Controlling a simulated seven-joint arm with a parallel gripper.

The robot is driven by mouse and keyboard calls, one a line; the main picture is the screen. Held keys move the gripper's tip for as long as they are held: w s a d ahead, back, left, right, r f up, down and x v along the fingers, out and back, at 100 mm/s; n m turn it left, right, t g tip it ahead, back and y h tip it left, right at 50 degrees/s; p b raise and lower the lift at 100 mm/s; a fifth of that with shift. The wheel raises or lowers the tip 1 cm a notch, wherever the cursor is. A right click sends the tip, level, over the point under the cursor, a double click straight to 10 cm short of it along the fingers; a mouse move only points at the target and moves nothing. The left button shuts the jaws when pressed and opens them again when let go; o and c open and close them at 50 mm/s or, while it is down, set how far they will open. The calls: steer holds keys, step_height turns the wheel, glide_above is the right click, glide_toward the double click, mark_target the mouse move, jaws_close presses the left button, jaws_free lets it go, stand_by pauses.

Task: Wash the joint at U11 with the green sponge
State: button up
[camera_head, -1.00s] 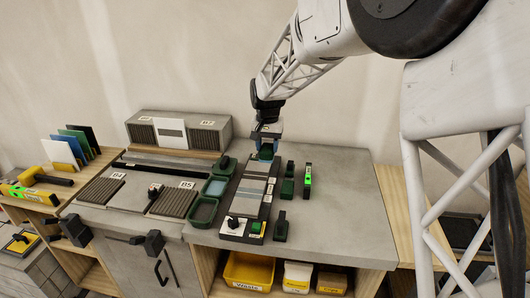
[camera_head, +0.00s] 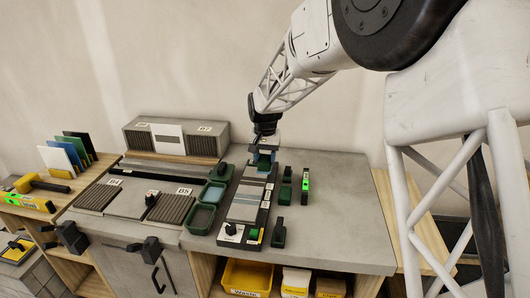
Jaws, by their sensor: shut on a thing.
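My gripper (camera_head: 264,157) points down over the far end of a dark board (camera_head: 237,232) carrying a row of grey tiles (camera_head: 247,199). It is shut on the green sponge (camera_head: 262,165), whose dark green shows between and just below the jaws. The sponge is at the farthest tiles; I cannot tell whether it touches them. Small white labels (camera_head: 267,195) run along the board's right side but are too small to read, so I cannot pick out U11. The joint under the sponge is hidden.
Green trays (camera_head: 202,218) stand left of the board, the middle one holding something bluish. Green holders (camera_head: 279,233) and a level with a lit green display (camera_head: 305,186) stand to the right. Ribbed panels (camera_head: 172,208) lie left. The worktop's right side (camera_head: 345,225) is clear.

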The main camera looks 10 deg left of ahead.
steer(key=shift+f, duration=2.7)
steer(key=shift+f, duration=0.55)
steer(key=shift+a, duration=0.15)
steer(key=shift+a+r, duration=0.15)
steer(key=shift+a, duration=0.8)
steer(key=shift+a, duration=0.15)
steer(key=shift+a, duration=0.95)
steer(key=shift+a, duration=0.2)
steer(key=shift+a, duration=0.9)
